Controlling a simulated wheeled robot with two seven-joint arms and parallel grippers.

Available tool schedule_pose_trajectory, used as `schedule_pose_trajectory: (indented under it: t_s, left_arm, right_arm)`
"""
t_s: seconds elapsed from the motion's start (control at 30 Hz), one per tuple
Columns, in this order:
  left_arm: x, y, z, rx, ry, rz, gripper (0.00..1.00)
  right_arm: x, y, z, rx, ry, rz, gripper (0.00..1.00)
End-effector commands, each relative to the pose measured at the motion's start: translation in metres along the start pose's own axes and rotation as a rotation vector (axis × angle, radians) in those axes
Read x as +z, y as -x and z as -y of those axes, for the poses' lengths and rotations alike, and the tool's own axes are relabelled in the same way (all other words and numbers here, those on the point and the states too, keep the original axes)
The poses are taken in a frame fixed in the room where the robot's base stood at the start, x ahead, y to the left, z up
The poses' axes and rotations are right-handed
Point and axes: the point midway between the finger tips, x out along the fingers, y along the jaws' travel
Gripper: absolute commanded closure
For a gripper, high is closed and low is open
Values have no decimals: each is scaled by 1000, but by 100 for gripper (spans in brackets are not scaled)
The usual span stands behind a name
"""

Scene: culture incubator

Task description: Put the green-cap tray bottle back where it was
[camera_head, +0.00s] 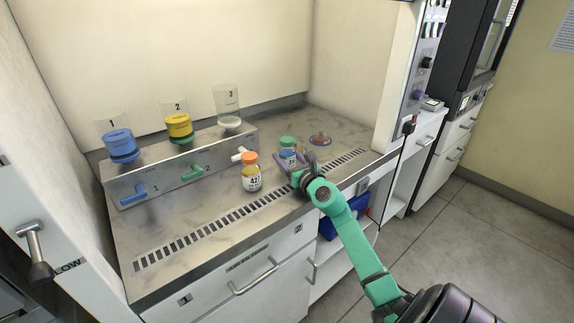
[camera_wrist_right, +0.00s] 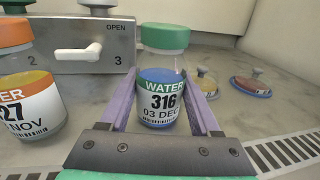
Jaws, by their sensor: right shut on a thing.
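The green-cap bottle (camera_wrist_right: 163,75) has a label reading WATER 316 03 DEC and blue contents. It also shows in the head view (camera_head: 287,151), upright at the counter's middle right. My right gripper (camera_wrist_right: 162,112) is shut on this bottle, with a purple finger on each side of it. In the head view my right gripper (camera_head: 291,165) reaches the bottle from the front right. Whether the bottle's base touches the counter is hidden by the gripper. My left gripper is not in view.
An orange-cap bottle (camera_head: 251,172) stands close to the left. Behind is a dispenser box (camera_head: 160,174) with numbered taps and funnels. Two small round dishes, one with red contents (camera_wrist_right: 251,87), lie to the right. A slotted grille (camera_head: 220,222) runs along the front. The counter's front left is clear.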

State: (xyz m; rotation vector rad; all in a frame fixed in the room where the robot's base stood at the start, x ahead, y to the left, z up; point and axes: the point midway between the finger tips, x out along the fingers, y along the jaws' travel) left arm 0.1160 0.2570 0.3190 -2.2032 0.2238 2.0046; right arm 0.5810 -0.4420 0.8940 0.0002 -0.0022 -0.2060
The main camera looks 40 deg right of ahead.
Motion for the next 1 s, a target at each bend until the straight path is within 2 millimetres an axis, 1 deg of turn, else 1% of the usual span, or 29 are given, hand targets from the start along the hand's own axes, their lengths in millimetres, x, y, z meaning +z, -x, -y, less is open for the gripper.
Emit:
schedule_pose_trajectory:
  t_s: [0.1,0.23,0.27,0.3,0.33,0.6,0.7,0.73,0.87,1.0]
  left_arm:
    - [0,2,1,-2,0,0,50]
    - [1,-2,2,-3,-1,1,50]
    - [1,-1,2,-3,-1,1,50]
    - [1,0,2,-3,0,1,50]
    - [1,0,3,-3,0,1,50]
    - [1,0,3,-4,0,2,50]
    - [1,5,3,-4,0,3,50]
    - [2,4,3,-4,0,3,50]
    - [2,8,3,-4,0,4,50]
    - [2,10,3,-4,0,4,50]
  right_arm:
    - [2,0,0,1,0,-1,81]
    - [-3,0,0,1,1,-1,81]
    - [-2,0,0,1,1,-2,29]
    - [-1,0,0,1,0,-2,14]
    - [-1,0,0,1,0,-2,7]
    - [-1,0,0,1,0,-2,7]
    - [5,0,0,1,-1,-1,7]
    - [3,2,0,1,0,-2,7]
    - [2,19,0,2,2,-4,7]
    - [1,46,0,2,-1,-5,7]
